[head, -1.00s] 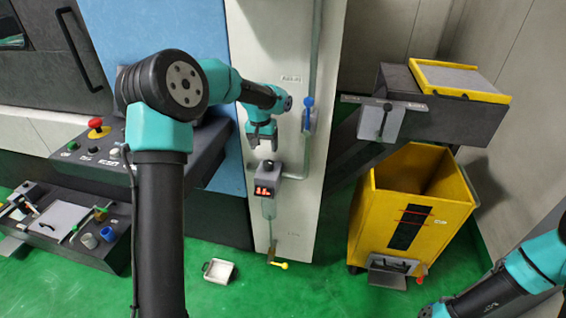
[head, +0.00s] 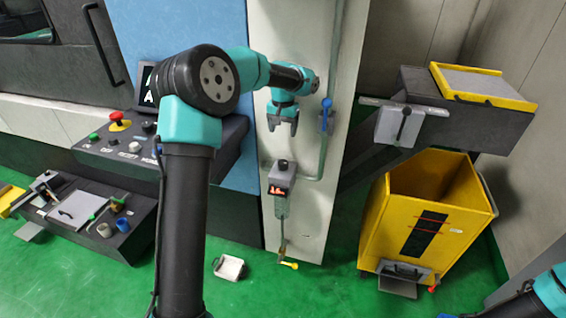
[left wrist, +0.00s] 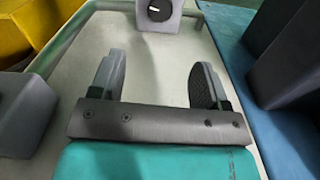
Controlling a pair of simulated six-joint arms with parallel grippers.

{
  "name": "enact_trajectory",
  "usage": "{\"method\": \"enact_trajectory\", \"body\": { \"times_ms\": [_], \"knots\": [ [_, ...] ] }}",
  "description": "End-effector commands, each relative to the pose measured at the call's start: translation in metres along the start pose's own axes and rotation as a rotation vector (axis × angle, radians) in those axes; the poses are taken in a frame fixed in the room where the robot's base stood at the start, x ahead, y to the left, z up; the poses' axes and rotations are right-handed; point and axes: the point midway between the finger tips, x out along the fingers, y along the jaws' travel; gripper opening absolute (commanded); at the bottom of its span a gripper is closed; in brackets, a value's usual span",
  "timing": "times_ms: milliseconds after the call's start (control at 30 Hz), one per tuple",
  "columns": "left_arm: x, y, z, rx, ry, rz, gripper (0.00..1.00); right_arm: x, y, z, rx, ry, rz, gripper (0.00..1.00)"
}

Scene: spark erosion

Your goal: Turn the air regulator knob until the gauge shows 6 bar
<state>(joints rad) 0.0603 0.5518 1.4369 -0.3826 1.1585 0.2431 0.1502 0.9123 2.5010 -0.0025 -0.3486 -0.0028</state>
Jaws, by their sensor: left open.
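The air regulator (head: 281,180) is a small grey box on the front of the pale column, with a dark knob (head: 283,165) on top and a red lit readout (head: 278,191) whose digits are too small to read surely. My left gripper (head: 283,122) is open and empty, pointing down above the knob and apart from it. In the left wrist view, my left gripper (left wrist: 157,75) has its fingers spread. The knob (left wrist: 160,10), round and dark with a white mark, is at the top edge there, beyond the fingertips. My right gripper is not in view.
A pipe with a blue valve handle (head: 326,115) runs down the column right of my left gripper. A control panel with a red button (head: 119,117) stands left. A yellow bin (head: 410,215) stands right. A white tray (head: 229,268) lies on the green floor.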

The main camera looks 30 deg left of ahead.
Motion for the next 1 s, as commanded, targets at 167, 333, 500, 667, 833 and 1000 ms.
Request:
{"method": "enact_trajectory", "body": {
  "times_ms": [167,333,500,667,833,1000],
  "knots": [
    [0.032,0.000,0.001,-0.001,-0.005,0.000,0.70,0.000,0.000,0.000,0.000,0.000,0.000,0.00],
    [0.061,0.000,0.001,0.000,-0.004,-0.001,0.70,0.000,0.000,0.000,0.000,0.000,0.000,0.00],
    [0.089,0.000,0.001,0.000,-0.004,0.000,0.70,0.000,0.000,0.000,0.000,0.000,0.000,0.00],
    [0.116,0.000,0.001,0.000,-0.004,-0.001,0.70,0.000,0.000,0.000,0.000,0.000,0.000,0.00],
    [0.137,0.000,0.000,-0.001,-0.003,0.000,0.70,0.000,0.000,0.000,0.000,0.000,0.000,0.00],
    [0.146,0.000,0.000,0.000,-0.001,0.000,0.70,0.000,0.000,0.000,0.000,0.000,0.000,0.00]
  ]
}}
